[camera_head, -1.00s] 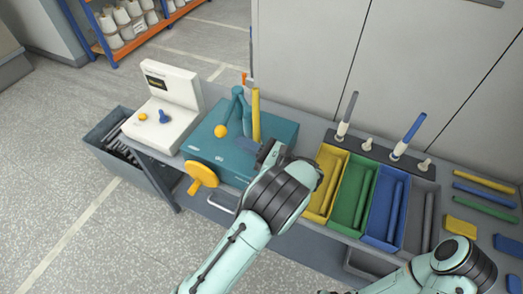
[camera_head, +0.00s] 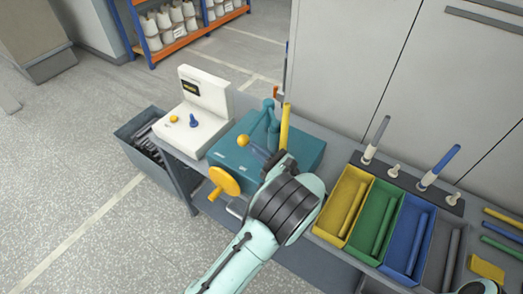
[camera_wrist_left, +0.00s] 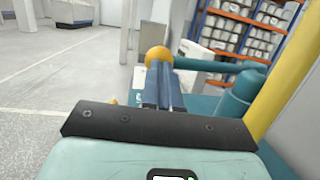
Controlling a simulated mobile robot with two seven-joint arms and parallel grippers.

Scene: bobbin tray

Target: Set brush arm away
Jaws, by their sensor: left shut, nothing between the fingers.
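The brush arm (camera_head: 267,122) is a teal jointed lever on the teal machine (camera_head: 309,148). It has a yellow ball knob (camera_head: 243,141). In the left wrist view the brush arm (camera_wrist_left: 215,65) runs from the teal post at right to the yellow knob (camera_wrist_left: 158,55). My left gripper (camera_head: 256,150) is over the machine top, its fingers shut and empty. In the left wrist view the closed fingertips (camera_wrist_left: 160,70) point at the knob, right behind it; I cannot tell whether they touch. My right gripper is out of view.
A yellow upright cylinder (camera_head: 286,125) stands close to the brush arm. A yellow handwheel (camera_head: 224,180) is on the machine's front. A white control box (camera_head: 205,125) stands left. Yellow (camera_head: 329,222), green and blue bins lie right. Open floor is at left.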

